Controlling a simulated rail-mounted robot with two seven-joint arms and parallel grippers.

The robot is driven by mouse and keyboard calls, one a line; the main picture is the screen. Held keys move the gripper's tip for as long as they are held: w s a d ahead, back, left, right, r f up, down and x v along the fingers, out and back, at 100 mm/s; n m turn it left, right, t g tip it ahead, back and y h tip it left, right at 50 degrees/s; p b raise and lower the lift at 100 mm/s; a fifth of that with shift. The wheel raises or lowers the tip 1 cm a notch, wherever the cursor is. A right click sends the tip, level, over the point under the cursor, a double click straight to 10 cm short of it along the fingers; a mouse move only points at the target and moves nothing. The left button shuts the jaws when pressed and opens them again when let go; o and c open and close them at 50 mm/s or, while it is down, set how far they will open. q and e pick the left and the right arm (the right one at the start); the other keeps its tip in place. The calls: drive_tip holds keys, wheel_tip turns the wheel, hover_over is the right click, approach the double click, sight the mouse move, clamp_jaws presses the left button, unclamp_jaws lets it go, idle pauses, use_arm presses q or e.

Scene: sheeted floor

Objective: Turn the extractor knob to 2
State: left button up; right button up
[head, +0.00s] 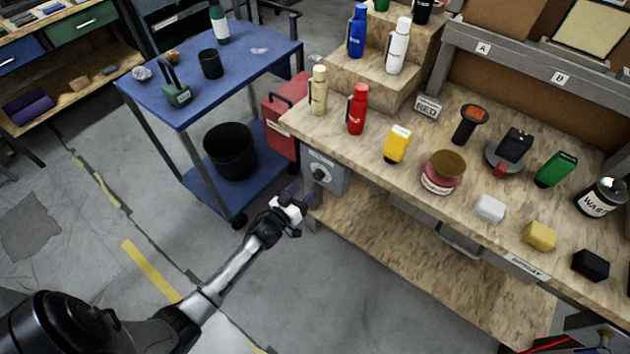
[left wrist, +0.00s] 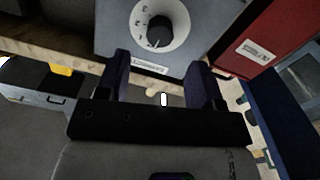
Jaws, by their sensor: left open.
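The extractor knob (head: 320,174) is a black knob on a pale round dial, on a grey box (head: 334,178) under the left end of the workbench. A label plate (left wrist: 149,66) is on the same box face. My left gripper (head: 298,197) is just in front of and below the box. Its two dark fingers (left wrist: 160,76) are apart, with nothing between them, and the knob appears beyond their tips. My right gripper is not in view.
A red case (head: 284,122) and a blue cart (head: 240,70) with a black bin (head: 230,150) stand left of the box. Bottles and several small items stand on the workbench (head: 375,185). The floor around my left arm is clear.

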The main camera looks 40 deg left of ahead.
sight(316, 178)
use_arm(q)
drive_tip(key=shift+w+a+b, duration=0.15)
drive_tip(key=shift+w+b, duration=0.65)
drive_tip(key=shift+w, duration=2.35)
drive_tip(key=shift+c, duration=0.2)
drive_tip(key=c, duration=0.9)
